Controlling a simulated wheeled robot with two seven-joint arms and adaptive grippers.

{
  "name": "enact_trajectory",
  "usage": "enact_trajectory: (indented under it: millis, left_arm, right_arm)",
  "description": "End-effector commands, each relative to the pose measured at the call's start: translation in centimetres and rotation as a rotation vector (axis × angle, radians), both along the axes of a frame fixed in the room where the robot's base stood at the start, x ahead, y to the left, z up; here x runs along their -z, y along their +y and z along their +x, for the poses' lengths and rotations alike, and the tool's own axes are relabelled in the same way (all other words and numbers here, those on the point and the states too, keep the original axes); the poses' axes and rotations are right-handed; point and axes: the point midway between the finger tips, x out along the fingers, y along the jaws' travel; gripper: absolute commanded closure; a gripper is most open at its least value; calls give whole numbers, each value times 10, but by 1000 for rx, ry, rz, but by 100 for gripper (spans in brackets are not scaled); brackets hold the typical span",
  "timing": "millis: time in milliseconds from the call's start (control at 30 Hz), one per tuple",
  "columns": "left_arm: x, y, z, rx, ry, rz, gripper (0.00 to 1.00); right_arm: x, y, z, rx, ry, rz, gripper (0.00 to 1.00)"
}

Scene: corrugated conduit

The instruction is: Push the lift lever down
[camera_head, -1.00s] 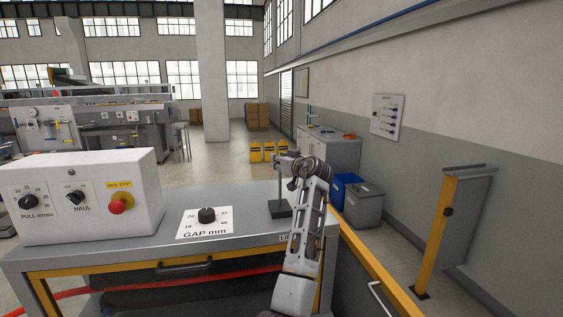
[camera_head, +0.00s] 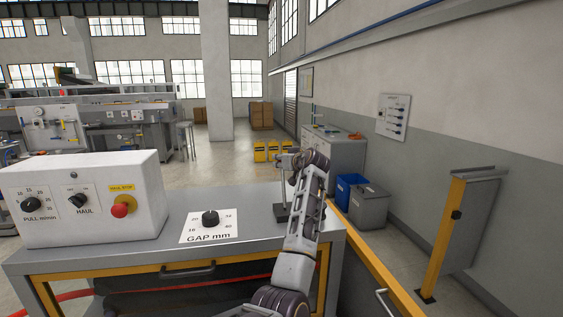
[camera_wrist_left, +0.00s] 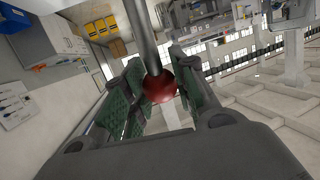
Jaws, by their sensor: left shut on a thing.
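The lift lever's stand (camera_head: 282,212) is a dark base with a thin post at the right end of the grey bench top. In the left wrist view the lever is a grey rod (camera_wrist_left: 142,35) ending in a dark red ball knob (camera_wrist_left: 159,86). My left gripper (camera_wrist_left: 160,92) has its green-padded fingers on either side of the knob and is shut on it. In the head view my left gripper (camera_head: 291,160) is at the top of the post, and its wrist partly hides the lever; the knob cannot be made out there. My right gripper is not in view.
A white control box (camera_head: 80,198) with a red stop button (camera_head: 124,206) stands on the bench's left. A GAP dial (camera_head: 210,218) lies between it and the lever. A yellow rail (camera_head: 375,263) runs along the right side. Bins (camera_head: 369,206) stand beyond.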

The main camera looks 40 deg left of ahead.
Motion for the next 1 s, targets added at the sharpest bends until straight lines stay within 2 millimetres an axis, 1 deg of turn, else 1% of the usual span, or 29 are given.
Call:
enact_trajectory:
  millis: [33, 300, 333, 500, 733, 833, 1000]
  left_arm:
    - [-3, 0, 0, 2, -4, 3, 100]
    - [-2, 0, 0, 2, -3, 3, 100]
    - [-2, 0, 0, 2, -3, 3, 72]
    - [-1, 0, 0, 1, -2, 1, 50]
    - [0, 0, 0, 1, 0, 0, 49]
    - [0, 0, 0, 0, 0, -1, 49]
    - [-1, -5, -1, 1, 1, -1, 49]
  right_arm:
    - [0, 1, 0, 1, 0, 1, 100]
    - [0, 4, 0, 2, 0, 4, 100]
    - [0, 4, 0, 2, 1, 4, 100]
    - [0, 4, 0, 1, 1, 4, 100]
    - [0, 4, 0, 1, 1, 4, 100]
    - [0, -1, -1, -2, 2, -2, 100]
    - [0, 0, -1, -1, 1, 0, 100]
